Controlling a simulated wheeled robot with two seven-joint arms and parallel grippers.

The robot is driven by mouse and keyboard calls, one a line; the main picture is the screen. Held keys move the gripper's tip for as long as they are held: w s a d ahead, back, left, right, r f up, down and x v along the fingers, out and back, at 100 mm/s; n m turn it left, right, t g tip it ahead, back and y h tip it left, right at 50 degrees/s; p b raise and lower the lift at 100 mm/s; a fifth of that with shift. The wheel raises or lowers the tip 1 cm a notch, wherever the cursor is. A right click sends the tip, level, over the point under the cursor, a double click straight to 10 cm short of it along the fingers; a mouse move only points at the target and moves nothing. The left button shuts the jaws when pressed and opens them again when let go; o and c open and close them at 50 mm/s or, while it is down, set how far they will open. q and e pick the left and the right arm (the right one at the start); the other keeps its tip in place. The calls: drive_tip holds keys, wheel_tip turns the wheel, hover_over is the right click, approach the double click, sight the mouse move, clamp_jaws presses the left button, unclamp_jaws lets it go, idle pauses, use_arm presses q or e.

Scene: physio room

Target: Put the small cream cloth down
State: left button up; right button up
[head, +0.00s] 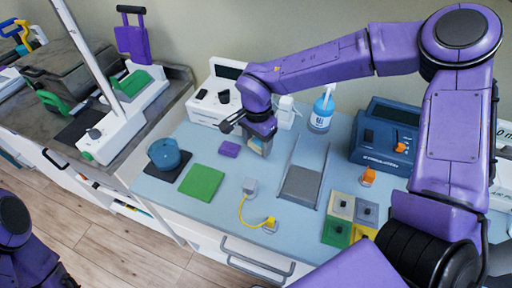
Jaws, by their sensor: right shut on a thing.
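My right gripper (262,140) hangs over the back middle of the light blue tabletop, its arm coming in from the right. It is shut on a small cream piece (254,148), which appears to be the small cream cloth; the gripper hides much of it. I cannot tell whether the cloth touches the tabletop (222,218). My left gripper is outside the view.
A purple block (229,149), green cloth (202,183) and blue pot (166,154) lie left of the gripper. A grey tray (301,185) is to its right, with a spray bottle (322,110) behind.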

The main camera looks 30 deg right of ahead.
sight(256, 145)
drive_tip(key=f, duration=0.4)
drive_tip(key=shift+w, duration=0.4)
drive_tip(key=shift+s+f, duration=0.1)
drive_tip(key=shift+f, duration=0.05)
